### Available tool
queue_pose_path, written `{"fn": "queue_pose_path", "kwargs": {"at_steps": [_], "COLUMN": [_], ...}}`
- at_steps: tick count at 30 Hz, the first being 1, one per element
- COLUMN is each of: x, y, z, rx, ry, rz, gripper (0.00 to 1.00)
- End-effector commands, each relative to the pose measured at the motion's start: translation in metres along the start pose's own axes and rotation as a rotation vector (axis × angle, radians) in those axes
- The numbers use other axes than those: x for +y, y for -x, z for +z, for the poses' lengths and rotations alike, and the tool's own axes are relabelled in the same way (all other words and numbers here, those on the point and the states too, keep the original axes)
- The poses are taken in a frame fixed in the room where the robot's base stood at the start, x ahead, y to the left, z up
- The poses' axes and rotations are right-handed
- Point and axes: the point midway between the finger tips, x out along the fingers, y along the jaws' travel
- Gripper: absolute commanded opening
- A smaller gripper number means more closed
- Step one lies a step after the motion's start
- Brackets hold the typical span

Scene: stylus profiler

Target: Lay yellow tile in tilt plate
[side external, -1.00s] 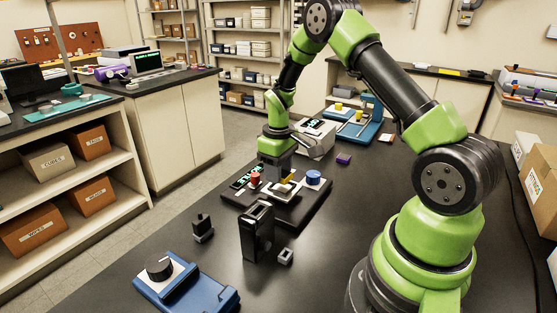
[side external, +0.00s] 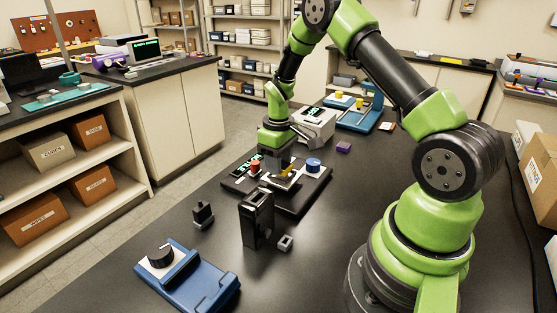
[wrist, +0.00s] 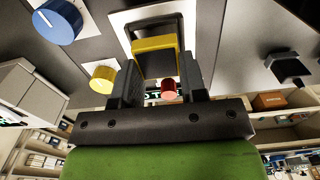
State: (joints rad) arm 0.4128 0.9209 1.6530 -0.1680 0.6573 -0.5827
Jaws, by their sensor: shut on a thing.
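My gripper (side external: 283,166) is low over the stylus profiler's dark base (side external: 262,190), shut on the yellow tile (side external: 289,172). In the wrist view the yellow tile (wrist: 155,44) sits between the two dark fingers of my gripper (wrist: 158,75). Just past it is a dark raised frame on a pale plate (wrist: 118,20), which looks like the tilt plate. The tile overlaps this frame in the picture. I cannot tell whether it touches the plate, as the fingers hide part of the contact.
A red knob (side external: 254,167) and a blue knob (side external: 313,164) stand on either side of my gripper. A black slotted stand (side external: 257,220), a small black block (side external: 203,213) and a blue dial device (side external: 185,275) are nearer.

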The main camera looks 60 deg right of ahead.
Motion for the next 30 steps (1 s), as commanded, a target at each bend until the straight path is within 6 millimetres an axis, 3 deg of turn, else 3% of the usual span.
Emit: {"fn": "queue_pose_path", "kwargs": {"at_steps": [17, 30], "x": [0.000, 0.000], "y": [-0.012, -0.005], "z": [0.000, 0.000], "rx": [0.000, 0.000], "ry": [0.001, 0.000], "rz": [0.000, 0.000], "gripper": [0.00, 0.00]}}
